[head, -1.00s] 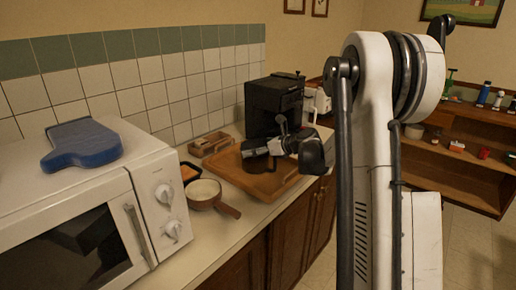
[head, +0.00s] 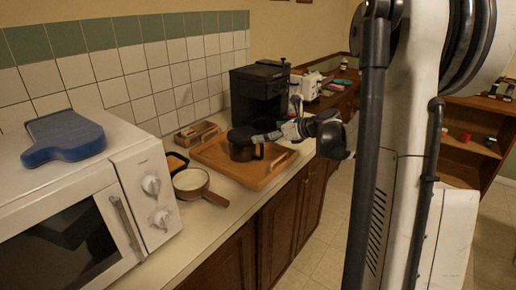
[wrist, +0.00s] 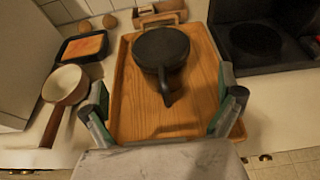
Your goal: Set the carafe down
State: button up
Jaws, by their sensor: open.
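The dark carafe (head: 242,152) stands upright on the wooden tray (head: 270,179) on the counter. In the wrist view the carafe (wrist: 158,46) shows its round black lid from above, with its handle pointing down toward my gripper. The tray (wrist: 122,115) lies beneath it. My gripper (wrist: 163,100) is open, its two fingers spread wide on either side of the handle's end, with no visible contact. In the head view my gripper (head: 270,137) is to the right of the carafe, low over the tray. Its fingertips are partly unclear there.
A black coffee machine (head: 260,95) stands behind the tray. A cream pan (head: 191,181), an orange-filled dish (head: 176,163) and a wooden box (head: 197,134) are to the left. A microwave (head: 90,205) with a blue board (head: 64,137) stands nearer. Bare tray surface lies before the carafe.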

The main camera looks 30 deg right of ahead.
jog(key=s+a+r+n+g+h, duration=0.1)
jog(key=s+a+r+n+g, duration=0.1)
jog(key=s+a+n, duration=0.6)
jog(key=s+a+r+n+g, duration=0.25)
jog(key=a+n, duration=0.25)
jog(key=a, duration=0.6)
jog(key=s+a+f+n+h, duration=0.2)
jog(key=s+a+n, duration=0.2)
jog(key=s+n, duration=0.5)
jog(key=s+a+f+n+h, duration=0.2)
jog(key=s+a+n, duration=0.2)
jog(key=s+n, duration=0.5)
jog(key=s, duration=0.4)
jog(key=shift+s+a+f+n+g, duration=0.15)
jog(key=shift+a+f+n+g, duration=0.1)
jog(key=shift+n+g, duration=0.1)
